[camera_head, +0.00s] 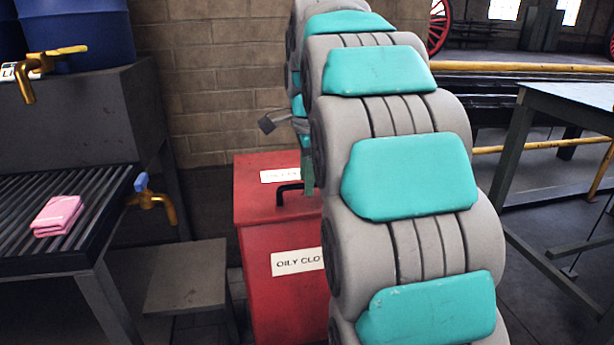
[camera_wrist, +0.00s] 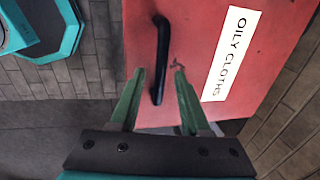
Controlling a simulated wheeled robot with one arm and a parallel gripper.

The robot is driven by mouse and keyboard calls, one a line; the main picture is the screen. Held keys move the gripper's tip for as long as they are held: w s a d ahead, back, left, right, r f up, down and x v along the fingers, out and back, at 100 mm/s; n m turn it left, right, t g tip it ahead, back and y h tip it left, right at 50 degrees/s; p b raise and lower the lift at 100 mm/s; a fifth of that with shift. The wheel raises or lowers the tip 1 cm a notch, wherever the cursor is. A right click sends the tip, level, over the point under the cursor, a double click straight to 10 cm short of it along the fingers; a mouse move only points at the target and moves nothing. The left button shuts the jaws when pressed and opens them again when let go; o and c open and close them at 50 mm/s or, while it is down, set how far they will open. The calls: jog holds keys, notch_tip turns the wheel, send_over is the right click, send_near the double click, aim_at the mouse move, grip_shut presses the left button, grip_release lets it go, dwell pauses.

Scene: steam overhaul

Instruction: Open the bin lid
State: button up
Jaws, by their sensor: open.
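The red bin (camera_head: 258,260) stands in the middle of the head view, partly hidden by my arm. Its lid (camera_head: 257,209) is shut, with a black bar handle (camera_head: 288,188) and a white label on top. In the wrist view, the lid (camera_wrist: 195,45) fills the middle, with the handle (camera_wrist: 162,55) upright in the picture. My gripper (camera_wrist: 159,73) is open, its green fingers on either side of the handle's lower part. In the head view, a finger of my gripper (camera_head: 306,188) points down beside the handle. I cannot tell whether it touches.
A grey stool (camera_head: 187,278) stands left of the bin. Further left is a slatted rack (camera_head: 60,205) with a folded pink cloth (camera_head: 58,214) and brass taps (camera_head: 153,200). A brick wall (camera_head: 215,70) is behind. A metal table (camera_head: 560,110) is at right.

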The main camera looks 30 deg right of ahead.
jog(key=shift+c, duration=0.4)
grip_shut()
dwell(0.9)
